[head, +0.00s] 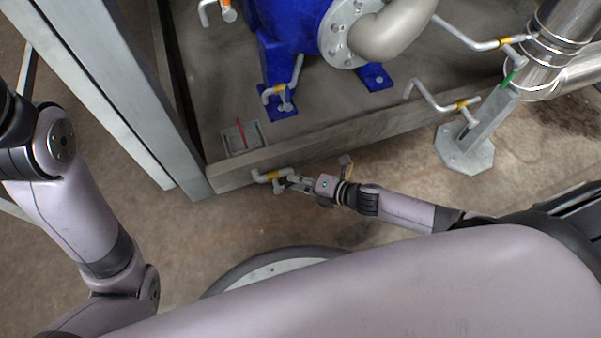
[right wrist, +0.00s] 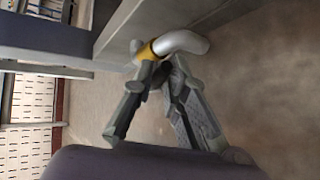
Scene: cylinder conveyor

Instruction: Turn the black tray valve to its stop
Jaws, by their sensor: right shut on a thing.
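The tray valve (head: 274,175) sticks out from the front wall of the grey tray, a short bent grey pipe with a yellow band. It also shows in the right wrist view (right wrist: 148,51), with its pale elbow curving right. My right gripper (head: 287,183) reaches it from the right, low in front of the tray wall. In the right wrist view its fingers (right wrist: 163,74) come together at the valve, just below the yellow band, and are shut on it. The fingers hide the gripped part, so I cannot tell the handle's angle. My left arm shows at the left; its gripper is out of view.
The tray (head: 330,143) holds a blue pump (head: 285,35) and a small grate (head: 241,138) with a red strip. A grey steel post (head: 115,85) stands left of it. Other yellow-banded pipes (head: 462,104) and a pipe stand (head: 465,150) are at the right.

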